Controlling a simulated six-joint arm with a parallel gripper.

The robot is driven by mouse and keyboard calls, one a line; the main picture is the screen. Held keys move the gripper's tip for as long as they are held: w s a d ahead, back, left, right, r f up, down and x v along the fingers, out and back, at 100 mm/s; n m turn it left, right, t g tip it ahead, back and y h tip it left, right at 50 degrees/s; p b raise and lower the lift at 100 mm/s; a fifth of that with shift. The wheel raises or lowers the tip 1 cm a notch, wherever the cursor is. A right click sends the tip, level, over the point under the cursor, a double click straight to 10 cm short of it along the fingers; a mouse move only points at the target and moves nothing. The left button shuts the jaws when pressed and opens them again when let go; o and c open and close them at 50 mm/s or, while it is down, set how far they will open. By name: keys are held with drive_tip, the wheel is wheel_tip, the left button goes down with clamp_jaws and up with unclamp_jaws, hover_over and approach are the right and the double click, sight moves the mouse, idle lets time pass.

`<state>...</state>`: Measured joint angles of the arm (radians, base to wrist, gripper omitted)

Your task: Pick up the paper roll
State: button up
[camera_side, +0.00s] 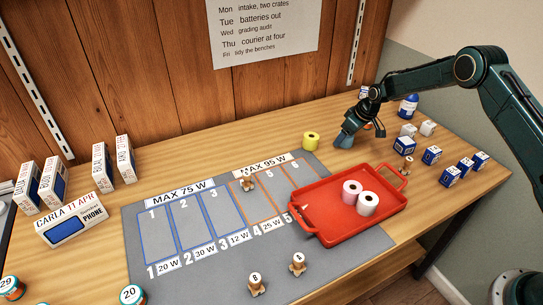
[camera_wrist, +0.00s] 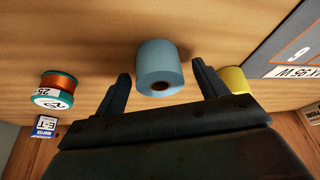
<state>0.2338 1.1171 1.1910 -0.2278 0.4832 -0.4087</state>
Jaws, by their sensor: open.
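A blue paper roll (camera_wrist: 160,68) stands on the wooden bench in the wrist view, its open core facing the camera. My gripper (camera_wrist: 162,80) is open, with one dark finger on each side of the roll; I cannot tell whether either touches it. In the side view the roll (camera_side: 344,141) shows as a blue patch just below my gripper (camera_side: 352,128), which partly hides it. A yellow roll (camera_side: 311,141) stands to its left, and also shows behind the right finger in the wrist view (camera_wrist: 236,80).
An orange wire spool (camera_wrist: 57,84) and a small blue-and-white box (camera_wrist: 44,126) stand left of the roll in the wrist view. A grey marked mat (camera_side: 150,275) lies at centre left.

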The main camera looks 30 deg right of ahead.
drive_tip(key=c, duration=1.1)
drive_tip(key=shift+r, duration=0.1)
wheel_tip(320, 180, up, 20)
drive_tip(key=shift+f, duration=0.1)
idle(0.6)
